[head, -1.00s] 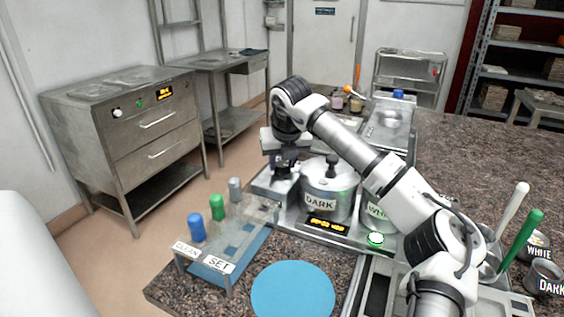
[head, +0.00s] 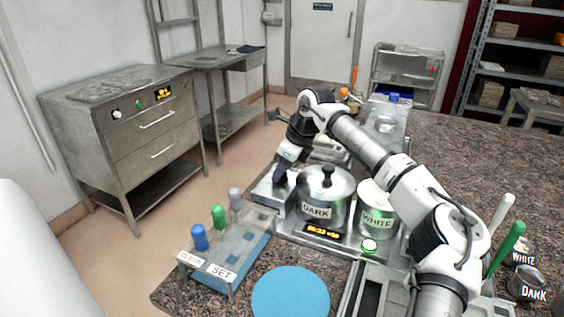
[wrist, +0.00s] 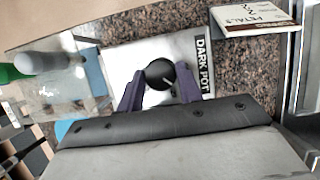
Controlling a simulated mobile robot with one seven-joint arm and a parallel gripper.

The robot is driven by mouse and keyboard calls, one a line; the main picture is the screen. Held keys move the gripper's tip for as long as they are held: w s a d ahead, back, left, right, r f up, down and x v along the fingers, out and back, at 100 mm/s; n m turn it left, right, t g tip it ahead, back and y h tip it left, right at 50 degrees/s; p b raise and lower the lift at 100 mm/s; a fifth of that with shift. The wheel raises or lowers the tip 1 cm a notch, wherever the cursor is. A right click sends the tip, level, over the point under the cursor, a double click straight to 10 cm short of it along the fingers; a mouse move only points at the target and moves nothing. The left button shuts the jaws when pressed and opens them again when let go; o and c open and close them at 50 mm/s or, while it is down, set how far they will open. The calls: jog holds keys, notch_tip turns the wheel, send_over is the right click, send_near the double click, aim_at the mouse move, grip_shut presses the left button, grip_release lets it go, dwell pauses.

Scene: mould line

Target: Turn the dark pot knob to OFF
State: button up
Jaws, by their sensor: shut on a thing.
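The dark pot knob (wrist: 159,74) is a round black knob with a pale line on its face, on a light metal box. A "DARK POT" label (wrist: 203,66) stands beside it. My gripper (wrist: 161,80) is shut on the knob, one purple finger on each side. I cannot read any OFF mark. In the head view my gripper (head: 281,173) reaches down to the metal box (head: 268,196) left of the dark pot (head: 322,212); the knob is hidden there. The dark pot has its lid on and an amber display (head: 323,231) in front.
The white pot (head: 376,215) stands right of the dark pot, with a lit green button (head: 369,246) in front. A clear rack (head: 225,260) with blue, green and grey handles is at the front left. A blue round mat (head: 290,292) lies in front. A metals card (wrist: 255,17) is near the box.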

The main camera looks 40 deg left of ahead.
jog(key=n+p, duration=0.1)
jog(key=n+g+p, duration=0.1)
jog(key=n, duration=0.1)
jog(key=n+p, duration=0.1)
jog(key=shift+w+a+r+g+h, duration=0.1)
jog(key=shift+r+g+h, duration=0.2)
jog(key=shift+h, duration=0.1)
jog(key=shift+w+f+n+g+h+p, duration=0.1)
jog(key=shift+n+g+h+p, duration=0.15)
jog(key=shift+n+p, duration=0.65)
jog(key=shift+f+n+g+h+p, duration=0.1)
jog(key=shift+n+g+h+p, duration=0.2)
jog(key=shift+n, duration=1)
jog(key=o, duration=1)
jog(key=shift+v, duration=6.85)
jog(key=shift+a, duration=0.15)
